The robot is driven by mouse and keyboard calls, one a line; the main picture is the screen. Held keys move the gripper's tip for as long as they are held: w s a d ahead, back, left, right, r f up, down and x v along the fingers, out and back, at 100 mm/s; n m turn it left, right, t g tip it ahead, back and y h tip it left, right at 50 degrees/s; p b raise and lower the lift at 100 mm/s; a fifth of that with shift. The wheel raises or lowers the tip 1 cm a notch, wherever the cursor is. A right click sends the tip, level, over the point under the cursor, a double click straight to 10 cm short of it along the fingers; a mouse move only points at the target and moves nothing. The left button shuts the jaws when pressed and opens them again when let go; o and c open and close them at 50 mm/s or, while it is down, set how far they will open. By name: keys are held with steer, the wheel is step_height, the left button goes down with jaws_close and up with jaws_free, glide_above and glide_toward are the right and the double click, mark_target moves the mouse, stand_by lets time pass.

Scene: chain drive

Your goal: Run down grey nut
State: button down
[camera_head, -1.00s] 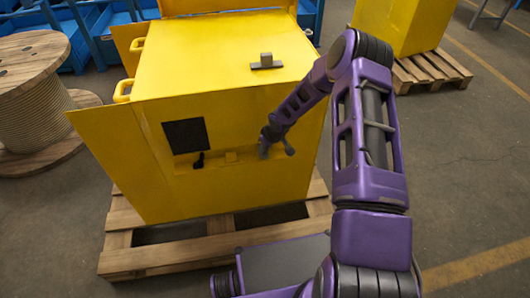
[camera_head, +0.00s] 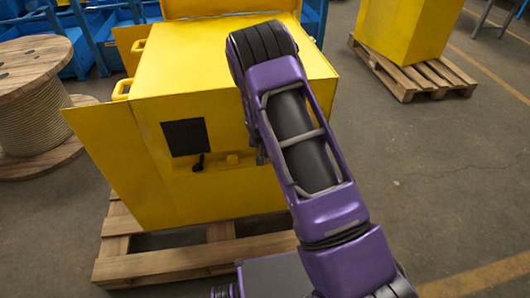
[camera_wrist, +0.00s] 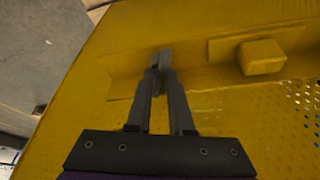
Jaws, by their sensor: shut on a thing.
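In the wrist view my gripper (camera_wrist: 160,75) has its two dark fingers closed together at the tips on a small grey piece, the grey nut (camera_wrist: 163,57). The nut sits at the yellow ledge on the front of the machine housing, and the fingers hide most of it. Its thread and how far down it sits cannot be made out. In the head view my purple arm covers the gripper and the nut. The yellow housing (camera_head: 190,90) stands on a wooden pallet.
A yellow block (camera_wrist: 262,57) sticks out right of the gripper in the wrist view, beside perforated yellow sheet (camera_wrist: 290,105). The head view shows a black panel (camera_head: 186,137), a small dark part (camera_head: 198,163), an open yellow door (camera_head: 110,150) and a cable spool (camera_head: 35,100) at left.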

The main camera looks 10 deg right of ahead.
steer(key=shift+m, duration=0.4)
steer(key=c, duration=0.8)
jaws_free()
steer(key=p+v, duration=0.2)
steer(key=v, duration=1.5)
steer(key=shift+a+r+p, duration=0.25)
steer(key=shift+a+p, duration=0.05)
steer(key=shift+w, duration=0.15)
